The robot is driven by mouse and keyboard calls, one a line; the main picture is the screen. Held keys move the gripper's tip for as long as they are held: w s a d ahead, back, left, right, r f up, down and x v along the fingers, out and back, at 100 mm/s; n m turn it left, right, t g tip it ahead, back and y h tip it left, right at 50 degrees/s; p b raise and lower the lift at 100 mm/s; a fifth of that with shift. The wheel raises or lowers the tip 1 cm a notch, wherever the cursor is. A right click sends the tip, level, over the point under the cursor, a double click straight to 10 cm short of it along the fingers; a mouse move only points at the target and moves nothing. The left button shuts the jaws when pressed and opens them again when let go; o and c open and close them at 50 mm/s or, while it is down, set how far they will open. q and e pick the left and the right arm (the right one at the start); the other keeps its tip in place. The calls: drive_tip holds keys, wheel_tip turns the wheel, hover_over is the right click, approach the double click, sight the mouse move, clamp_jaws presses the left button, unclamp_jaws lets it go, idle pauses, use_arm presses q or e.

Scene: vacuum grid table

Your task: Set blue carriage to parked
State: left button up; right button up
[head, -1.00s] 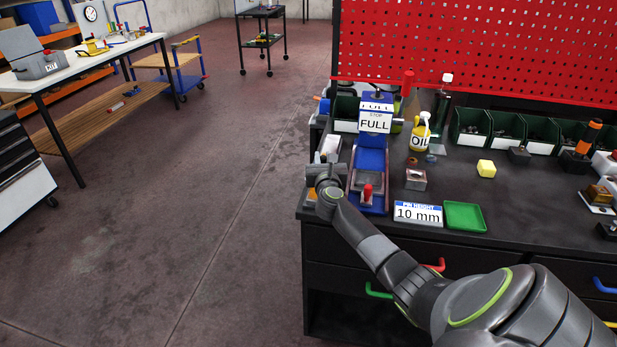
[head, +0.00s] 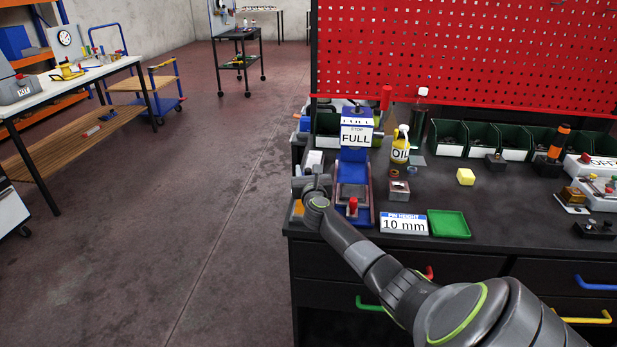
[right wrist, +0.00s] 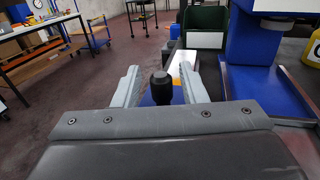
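A blue fixture (head: 352,172) stands near the left end of the dark workbench, with a red knob (head: 352,205) at its near end. A sign reading FULL (head: 355,138) is on the blue upright at its far end. I cannot tell for certain which part is the carriage. My right gripper (head: 309,184) is just left of the fixture. In the right wrist view my right gripper (right wrist: 160,80) is open. A black knob (right wrist: 162,88) shows between its fingers, with visible gaps either side. Blue fixture parts (right wrist: 255,95) lie to the right there. My left gripper is not in view.
A 10 mm sign (head: 404,224) and green tray (head: 449,223) lie right of the fixture. A yellow oil bottle (head: 400,146) and green bins (head: 480,138) stand behind. A red pegboard (head: 460,55) backs the bench. Open floor lies left.

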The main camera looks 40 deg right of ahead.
drive_tip(key=shift+s+a, duration=0.3)
drive_tip(key=shift+s, duration=0.1)
drive_tip(key=v, duration=1.6)
drive_tip(key=shift+a+p, duration=0.2)
drive_tip(key=shift+p, duration=0.15)
drive_tip(key=shift+f, duration=0.1)
drive_tip(key=shift+c, duration=1.1)
drive_tip(key=w+m+h+b, duration=0.1)
drive_tip(key=b, duration=0.1)
drive_tip(key=w+a+f+g+h+b, duration=0.1)
drive_tip(key=b, duration=0.2)
drive_tip(key=w+m+g+h+b, duration=0.1)
drive_tip(key=w+b, duration=0.1)
drive_tip(key=shift+a+f+m+h, duration=0.25)
drive_tip(key=shift+f+m+h, duration=0.05)
clamp_jaws()
drive_tip(key=w+a+m+g+h+b, duration=0.2)
drive_tip(key=a+m+g+b, duration=0.15)
drive_tip(key=b, duration=0.35)
drive_tip(key=g, duration=0.2)
approach(307, 174)
drive_tip(key=shift+h, duration=0.4)
drive_tip(key=x, duration=0.6)
drive_tip(key=shift+w+d+f, duration=0.25)
drive_tip(key=shift+d, duration=0.05)
